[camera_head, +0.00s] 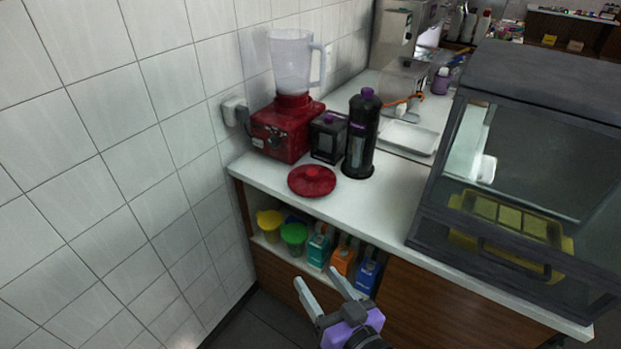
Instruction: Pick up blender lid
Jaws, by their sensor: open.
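The red round blender lid (312,181) lies flat on the white counter near its front left corner. It has a small raised knob on top. The blender (285,128) stands behind it, with a red base and a clear jug (291,62) that has a handle on its right. My gripper (326,284) is at the bottom of the view, in front of the counter and below its top. Its two pale fingers are spread apart with nothing between them. The lid is apart from my gripper, above it in the picture.
A black bottle (361,134) and a dark box (328,137) stand close behind the lid. A glass display case (530,170) fills the right side. The counter (375,205) right of the lid is clear. A shelf below holds cups and cartons (343,260). A tiled wall is left.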

